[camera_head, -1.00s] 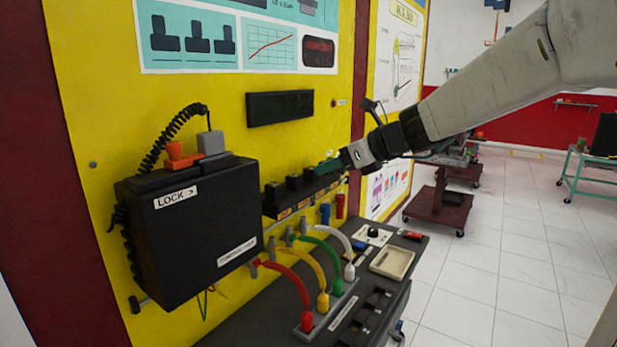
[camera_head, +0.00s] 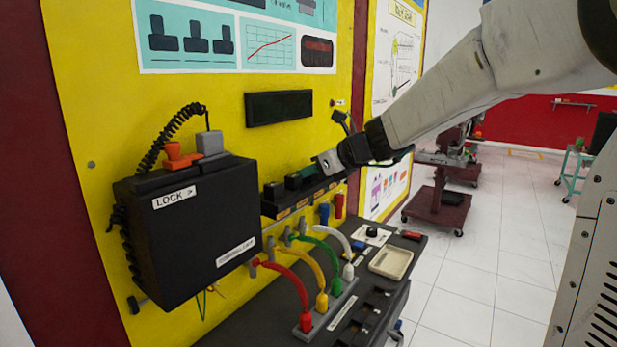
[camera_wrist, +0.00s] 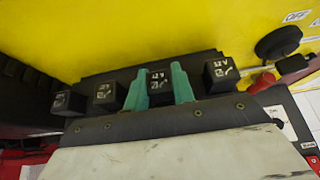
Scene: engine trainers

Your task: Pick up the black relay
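Several black relays with white markings stand in a row on a black rail, as the wrist view shows. My gripper (camera_wrist: 160,77) has green fingers, one on each side of the third relay (camera_wrist: 159,82) from the left. The fingers are apart and the relay is between them; I cannot tell firmly whether they touch it. Other relays stand to the left (camera_wrist: 107,95) and right (camera_wrist: 220,75). In the head view, my gripper (camera_head: 307,172) is at the rail (camera_head: 290,207) on the yellow panel and hides part of the row.
A black box marked LOCK (camera_head: 185,230) is left of the rail. Below are coloured cables (camera_head: 290,278) and a bench with a cream tray (camera_head: 391,263). In the wrist view, a black knob (camera_wrist: 278,43) and a red part (camera_wrist: 262,82) are at the right.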

